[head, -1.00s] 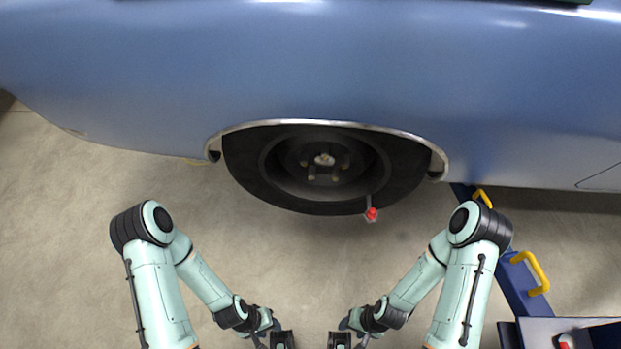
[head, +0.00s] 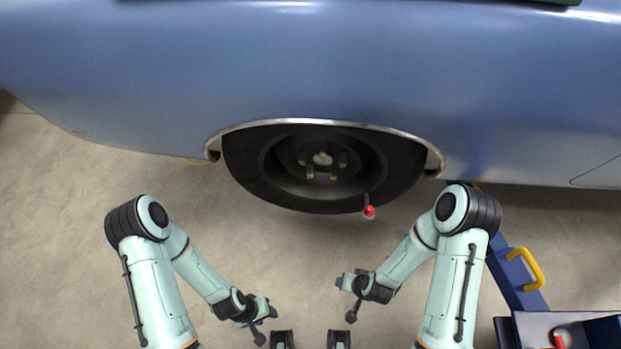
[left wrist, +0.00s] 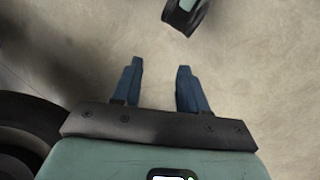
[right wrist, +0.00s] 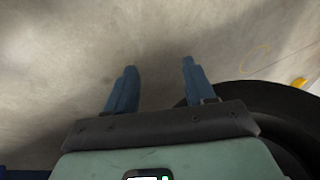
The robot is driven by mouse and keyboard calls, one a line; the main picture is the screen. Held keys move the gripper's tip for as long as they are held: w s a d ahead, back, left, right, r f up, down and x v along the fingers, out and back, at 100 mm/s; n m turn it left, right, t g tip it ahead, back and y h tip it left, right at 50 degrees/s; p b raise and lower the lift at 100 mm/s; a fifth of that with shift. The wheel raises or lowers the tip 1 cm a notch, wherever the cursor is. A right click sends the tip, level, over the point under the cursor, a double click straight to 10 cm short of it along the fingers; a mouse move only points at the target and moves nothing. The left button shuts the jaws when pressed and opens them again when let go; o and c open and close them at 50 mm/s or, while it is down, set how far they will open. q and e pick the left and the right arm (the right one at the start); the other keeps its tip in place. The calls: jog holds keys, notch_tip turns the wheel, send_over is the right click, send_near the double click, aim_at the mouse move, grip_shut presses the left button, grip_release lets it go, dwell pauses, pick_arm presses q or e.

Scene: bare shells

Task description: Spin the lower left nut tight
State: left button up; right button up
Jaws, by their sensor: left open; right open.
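The wheel's black tyre (head: 245,172) sits under the blue car's arch in the head view, with a hub (head: 322,158) in its middle. Several small nuts or studs surround the hub; the lower left one (head: 310,172) is small, and how tight it sits cannot be told. My left gripper (head: 273,312) is below the wheel to the left, apart from it; its blue fingers (left wrist: 160,66) are open and empty. My right gripper (head: 339,282) is below the wheel to the right, also apart; its fingers (right wrist: 159,68) are open and empty. Neither wrist view shows the nuts.
A red-tipped piece (head: 369,212) stands at the tyre's lower right edge. The blue car body (head: 400,70) spans the top. A blue frame with a yellow handle (head: 526,266) and a tray (head: 537,326) stand at the right. The floor between my arms is clear.

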notch_tip(320, 180, down, 2)
jog(key=w+t+b, duration=0.2)
pick_arm(q)
jog(key=w+a+f+n+t+y+b, duration=0.1)
jog(key=w+a+f+b, duration=0.1)
jog(key=f+b, duration=0.95)
jog(key=w+a+f+t+b, duration=0.1)
jog(key=w+a+f+b, duration=0.15)
jog(key=f+b, duration=0.95)
pick_arm(e)
jog(key=t+h+p, duration=0.2)
jog(key=t+h, duration=0.2)
jog(key=t, duration=0.9)
send_near(310, 177)
pick_arm(q)
jog(key=s+a+f+g+b, duration=0.1)
jog(key=s+f+g+b, duration=0.1)
jog(key=s+f, duration=0.5)
jog(key=shift+s+a+f+n+g+b, duration=0.15)
jog(key=shift+s+f+n+g+b, duration=0.15)
jog(key=shift+s+g, duration=0.3)
pick_arm(e)
jog(key=w, duration=0.7)
jog(key=w+d, duration=0.1)
jog(key=w, duration=0.3)
jog(key=shift+w, duration=0.4)
grip_shut()
